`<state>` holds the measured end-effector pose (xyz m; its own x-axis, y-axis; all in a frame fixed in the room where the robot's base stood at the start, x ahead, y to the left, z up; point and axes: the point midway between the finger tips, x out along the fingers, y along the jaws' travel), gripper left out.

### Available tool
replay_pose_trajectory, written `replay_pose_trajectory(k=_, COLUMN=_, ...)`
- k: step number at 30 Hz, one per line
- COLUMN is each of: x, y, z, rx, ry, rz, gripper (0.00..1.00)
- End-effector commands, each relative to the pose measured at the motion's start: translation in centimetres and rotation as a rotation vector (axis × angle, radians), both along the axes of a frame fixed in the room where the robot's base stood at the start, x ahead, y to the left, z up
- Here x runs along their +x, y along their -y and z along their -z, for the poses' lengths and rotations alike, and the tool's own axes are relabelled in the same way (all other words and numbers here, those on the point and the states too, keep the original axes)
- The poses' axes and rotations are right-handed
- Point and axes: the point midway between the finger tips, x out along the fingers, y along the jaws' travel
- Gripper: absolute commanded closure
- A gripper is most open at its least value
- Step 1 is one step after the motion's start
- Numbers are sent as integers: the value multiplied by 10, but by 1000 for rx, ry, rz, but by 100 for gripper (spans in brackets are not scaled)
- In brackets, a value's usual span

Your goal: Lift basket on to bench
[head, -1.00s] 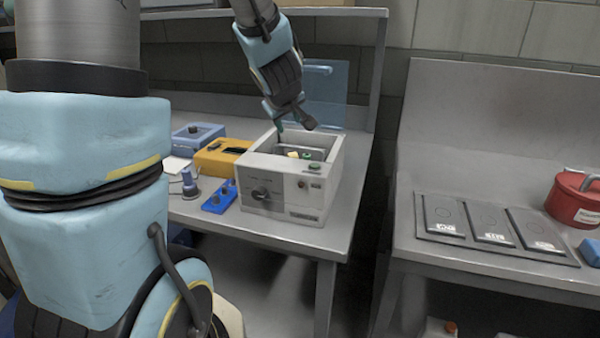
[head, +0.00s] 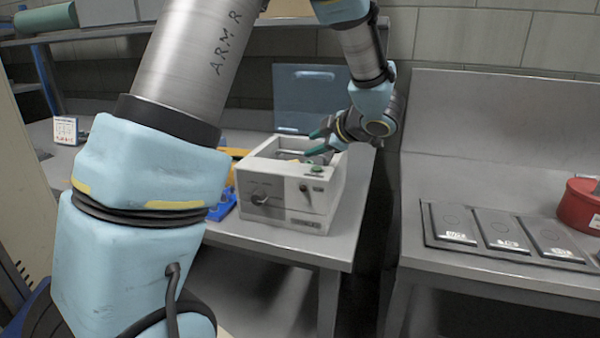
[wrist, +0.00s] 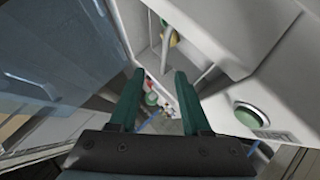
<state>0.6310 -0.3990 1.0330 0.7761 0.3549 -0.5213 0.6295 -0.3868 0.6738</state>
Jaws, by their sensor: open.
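The white box-shaped machine (head: 290,205) stands on the left bench, with an open well in its top. A pale rod-like part (head: 289,154), possibly the basket's handle, shows in the well. In the wrist view a pale rod (wrist: 167,38) stands in the well near yellow and green items. The basket's body cannot be made out. My gripper (head: 318,142) is over the right part of the well, tilted sideways, its fingers pointing left. In the wrist view my gripper (wrist: 158,78) has its two green fingers apart, with nothing clearly held between them.
A blue translucent lid (head: 308,98) stands up behind the well. A green button (head: 317,169) is on the machine's top front. The left bench (head: 320,245) has bare space at the machine's front. Flat plates (head: 500,232) and a red pot (head: 578,205) are on the right bench.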

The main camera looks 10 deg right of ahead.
Motion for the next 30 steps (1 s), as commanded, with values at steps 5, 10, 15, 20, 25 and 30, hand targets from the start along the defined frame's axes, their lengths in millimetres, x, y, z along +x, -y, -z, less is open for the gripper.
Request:
replay_pose_trajectory(k=5, x=9, y=-5, z=7, rx=2, ry=-1, rz=0, gripper=52)
replay_pose_trajectory(k=10, x=23, y=-13, z=23, rx=4, ry=-2, rz=0, gripper=52)
replay_pose_trajectory(k=15, x=39, y=-20, z=35, rx=1, ry=-1, rz=-1, gripper=52)
replay_pose_trajectory(k=20, x=43, y=-21, z=39, rx=0, ry=1, rz=2, gripper=52)
replay_pose_trajectory(k=25, x=43, y=-21, z=39, rx=0, ry=1, rz=2, gripper=54)
replay_pose_trajectory(k=30, x=43, y=-21, z=39, rx=0, ry=0, rz=2, gripper=74)
